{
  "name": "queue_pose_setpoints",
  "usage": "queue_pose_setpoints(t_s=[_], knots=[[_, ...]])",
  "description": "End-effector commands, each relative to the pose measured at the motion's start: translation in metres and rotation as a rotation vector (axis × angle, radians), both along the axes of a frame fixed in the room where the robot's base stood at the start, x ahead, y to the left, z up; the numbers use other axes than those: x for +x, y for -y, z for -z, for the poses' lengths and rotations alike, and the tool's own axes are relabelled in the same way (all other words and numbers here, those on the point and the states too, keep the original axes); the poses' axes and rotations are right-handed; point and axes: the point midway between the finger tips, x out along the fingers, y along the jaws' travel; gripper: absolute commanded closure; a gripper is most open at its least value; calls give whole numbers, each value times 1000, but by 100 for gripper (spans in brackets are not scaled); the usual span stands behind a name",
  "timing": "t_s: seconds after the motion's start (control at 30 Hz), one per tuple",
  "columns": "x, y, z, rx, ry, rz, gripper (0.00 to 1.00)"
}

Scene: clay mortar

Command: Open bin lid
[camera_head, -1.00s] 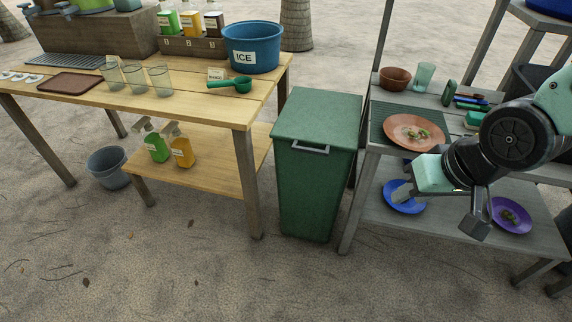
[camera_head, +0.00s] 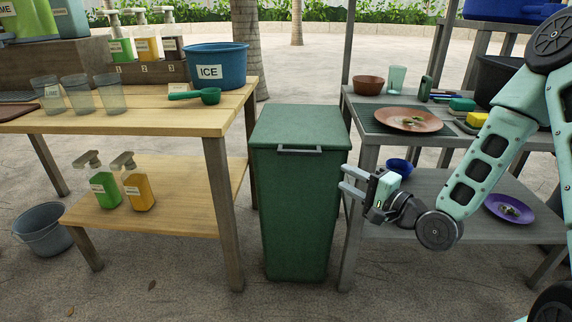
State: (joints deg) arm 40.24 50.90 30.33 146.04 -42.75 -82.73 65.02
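The green bin (camera_head: 296,215) stands upright between the wooden table and the grey shelf unit. Its green lid (camera_head: 300,127) is closed, with a grey handle (camera_head: 299,151) along the front edge. My gripper (camera_head: 345,181) is to the right of the bin, a little below handle height, in front of the grey unit. Its two fingers point left toward the bin and are spread apart, with nothing between them. I cannot tell whether the fingertips touch the bin's side.
The wooden table (camera_head: 150,121) holds glasses, bottles and a blue ICE tub (camera_head: 216,67). The grey shelf unit (camera_head: 435,184) holds an orange plate (camera_head: 408,120), bowls and a purple plate (camera_head: 509,208). The ground in front of the bin is clear.

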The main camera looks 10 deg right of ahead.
Motion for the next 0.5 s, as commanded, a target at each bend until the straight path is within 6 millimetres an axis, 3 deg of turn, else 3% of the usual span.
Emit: queue_pose_setpoints(t_s=[0.27,0.5], knots=[[23,-12,5,-6,6,-2,65],[66,-35,1,-4,5,-3,65]])
